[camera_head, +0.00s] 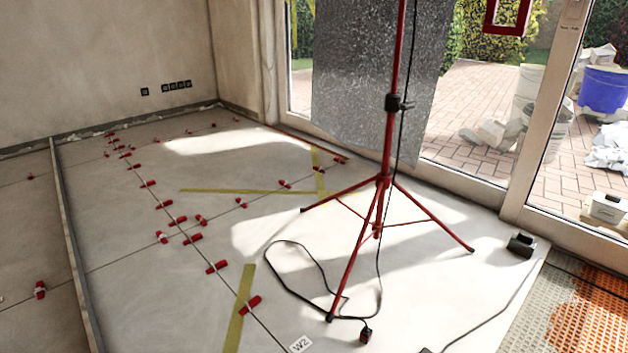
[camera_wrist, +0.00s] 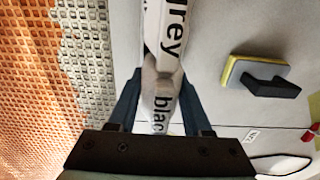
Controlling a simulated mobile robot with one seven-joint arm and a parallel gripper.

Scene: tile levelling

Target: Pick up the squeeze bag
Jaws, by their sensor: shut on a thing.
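The squeeze bag (camera_wrist: 172,22) is white with dark lettering reading "grey" and "black", and shows in the wrist view at the top middle. It runs down between the fingers and looks pinched there. My gripper (camera_wrist: 158,100) is shut on it, with a dark blue-grey finger on each side. The lower end of the bag is hidden behind the gripper body. Whether the bag touches the floor cannot be told. Neither the bag nor my gripper shows in the head view.
A sponge float (camera_wrist: 262,78) with a black handle lies on the tiles, right of the bag. Orange matting (camera_wrist: 35,70) borders the tiles at left. A red tripod (camera_head: 384,180) with a loose cable (camera_head: 290,243) stands on the tiles. Several red clips (camera_head: 217,267) line the joints.

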